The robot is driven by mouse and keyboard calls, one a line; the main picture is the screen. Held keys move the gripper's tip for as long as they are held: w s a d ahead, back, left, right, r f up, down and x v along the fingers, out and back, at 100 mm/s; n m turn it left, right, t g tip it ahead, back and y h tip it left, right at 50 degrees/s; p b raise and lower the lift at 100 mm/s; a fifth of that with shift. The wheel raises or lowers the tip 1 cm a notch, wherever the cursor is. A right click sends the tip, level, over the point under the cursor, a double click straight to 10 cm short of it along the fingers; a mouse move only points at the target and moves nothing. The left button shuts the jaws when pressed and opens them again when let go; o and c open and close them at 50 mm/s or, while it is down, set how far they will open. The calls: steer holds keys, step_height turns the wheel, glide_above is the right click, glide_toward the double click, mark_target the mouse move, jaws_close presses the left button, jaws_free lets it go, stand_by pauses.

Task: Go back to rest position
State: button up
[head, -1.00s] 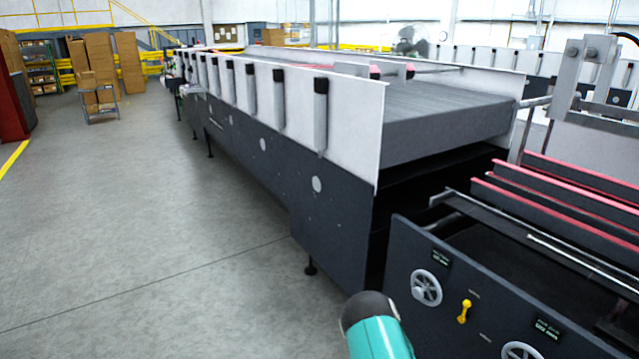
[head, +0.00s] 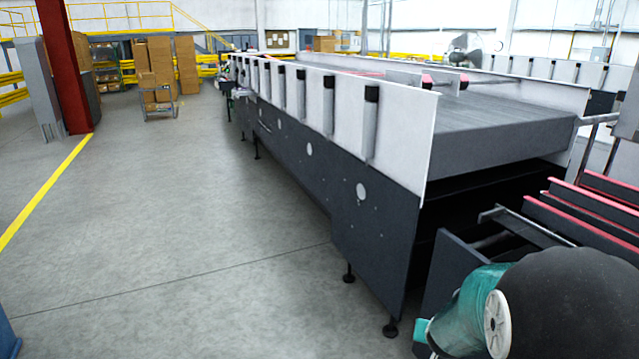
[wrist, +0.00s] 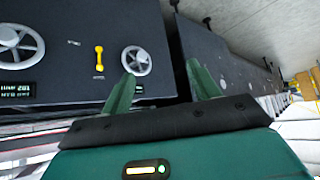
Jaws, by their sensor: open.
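My gripper (wrist: 163,88) shows in the wrist view with its two green fingers spread apart and nothing between them. The folder gluer's dark side panel (wrist: 120,30) lies beyond the fingers, with a handwheel (wrist: 136,60) near the left fingertip, a yellow handle (wrist: 99,60) and another handwheel (wrist: 22,46) further left. I cannot tell whether the left finger touches the panel. In the head view my teal and black arm fills the lower right and hides the control panel; the gripper itself is not visible there.
The long folder gluer (head: 370,220) runs along the right, on small feet. Open grey floor (head: 180,230) lies to its left, with a yellow line (head: 45,190). A red column (head: 66,70), a cart (head: 158,103) and stacked boxes (head: 160,60) stand further back.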

steer(key=s+a+r+n+y, duration=0.15)
steer(key=s+a+r, duration=0.25)
steer(key=a+r, duration=0.4)
steer(key=s+a+r+n+g, duration=0.1)
steer(key=s+a+r, duration=0.1)
steer(key=s+r, duration=0.4)
steer(key=s+a+r+n+g+y, duration=0.1)
steer(key=s+r, duration=0.5)
steer(key=s, duration=0.7)
steer(key=shift+s+a+n, duration=0.3)
steer(key=shift+a+n, duration=0.15)
steer(key=shift+a, duration=0.4)
steer(key=shift+y, duration=0.25)
steer(key=c, duration=0.5)
steer(key=shift+c, duration=0.2)
steer(key=shift+d, duration=0.15)
